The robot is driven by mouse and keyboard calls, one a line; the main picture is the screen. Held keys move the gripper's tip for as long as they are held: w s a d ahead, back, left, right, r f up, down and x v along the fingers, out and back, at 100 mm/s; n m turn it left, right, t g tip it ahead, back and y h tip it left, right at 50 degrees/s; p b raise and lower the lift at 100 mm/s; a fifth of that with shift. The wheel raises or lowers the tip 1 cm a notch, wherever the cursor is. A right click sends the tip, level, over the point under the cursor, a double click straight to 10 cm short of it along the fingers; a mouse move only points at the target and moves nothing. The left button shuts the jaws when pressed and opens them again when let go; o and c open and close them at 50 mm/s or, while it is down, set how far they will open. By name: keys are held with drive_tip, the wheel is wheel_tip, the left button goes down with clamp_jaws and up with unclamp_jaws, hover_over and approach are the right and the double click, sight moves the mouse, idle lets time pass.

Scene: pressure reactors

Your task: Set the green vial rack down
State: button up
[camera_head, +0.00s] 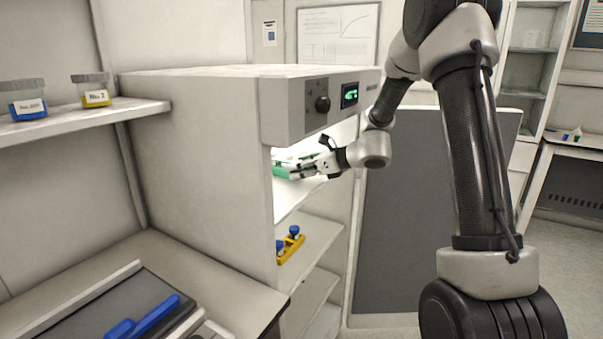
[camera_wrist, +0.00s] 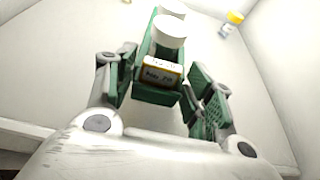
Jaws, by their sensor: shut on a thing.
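The green vial rack (camera_wrist: 157,95) is between the fingers of my gripper (camera_wrist: 168,92) in the wrist view. It carries white-capped vials (camera_wrist: 168,30), the nearest with a yellow-edged label. In the head view my gripper (camera_head: 308,168) reaches into the lit upper compartment of the white cabinet, and part of the green rack (camera_head: 283,171) shows at the opening. The gripper is shut on the rack. The rack is over the white compartment floor (camera_wrist: 60,60); I cannot tell whether it touches it.
A yellow-capped vial (camera_wrist: 231,22) stands at the back right of the compartment. A yellow rack with blue-capped vials (camera_head: 290,245) is on the shelf below. The cabinet's control panel (camera_head: 330,100) overhangs the opening. The compartment floor left of the rack is clear.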

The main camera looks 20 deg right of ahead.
drive_tip(key=shift+f, duration=0.7)
drive_tip(key=o, duration=1.1)
